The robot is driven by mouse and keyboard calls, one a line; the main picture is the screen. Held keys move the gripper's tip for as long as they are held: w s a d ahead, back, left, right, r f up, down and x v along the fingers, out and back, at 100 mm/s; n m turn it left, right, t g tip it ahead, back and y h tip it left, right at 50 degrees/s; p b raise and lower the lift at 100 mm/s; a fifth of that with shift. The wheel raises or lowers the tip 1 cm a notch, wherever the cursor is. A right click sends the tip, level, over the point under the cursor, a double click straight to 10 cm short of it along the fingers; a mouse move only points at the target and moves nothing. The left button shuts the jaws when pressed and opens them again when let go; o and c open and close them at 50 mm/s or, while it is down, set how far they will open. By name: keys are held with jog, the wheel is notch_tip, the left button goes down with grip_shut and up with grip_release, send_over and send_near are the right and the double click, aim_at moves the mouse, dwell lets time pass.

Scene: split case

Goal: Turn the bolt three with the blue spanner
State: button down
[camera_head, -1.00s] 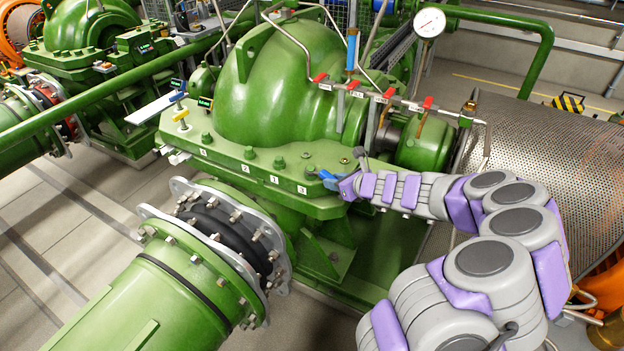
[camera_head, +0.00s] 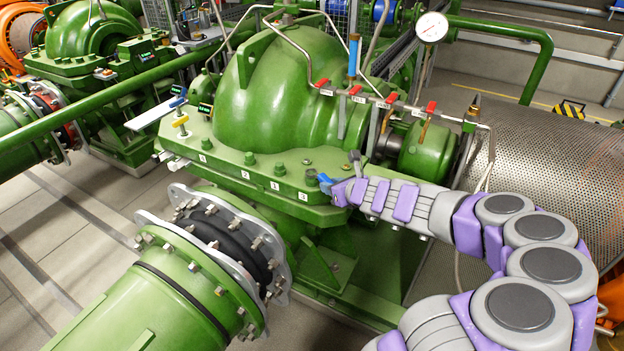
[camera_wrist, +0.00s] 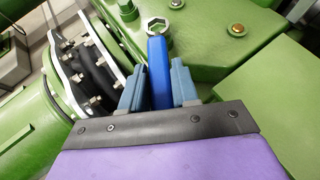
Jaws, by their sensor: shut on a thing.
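The blue spanner (camera_head: 325,183) is at the right end of the green flange's bolt row, beside the bolt (camera_head: 311,176) above a tag that seems to read 3. My gripper (camera_head: 337,189) is shut on the spanner's handle. In the wrist view the blue handle (camera_wrist: 159,75) stands between the two blue-grey fingers of my gripper (camera_wrist: 156,84). A silver hexagonal ring (camera_wrist: 158,27) is at the handle's far end, over the green flange. I cannot tell whether it is seated around a bolt head. My gripper hides part of the handle.
Other green bolts (camera_head: 250,158) stand along the flange to the left, with yellow (camera_head: 180,121) and blue handles beyond. The big green casing (camera_head: 275,100) rises behind. A pipe with red valves (camera_head: 390,97) runs above my arm. A large green pipe (camera_head: 165,290) is in front.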

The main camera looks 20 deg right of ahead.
jog(key=shift+r, duration=0.35)
jog(key=shift+r+p, duration=2.45)
jog(key=shift+p, duration=0.2)
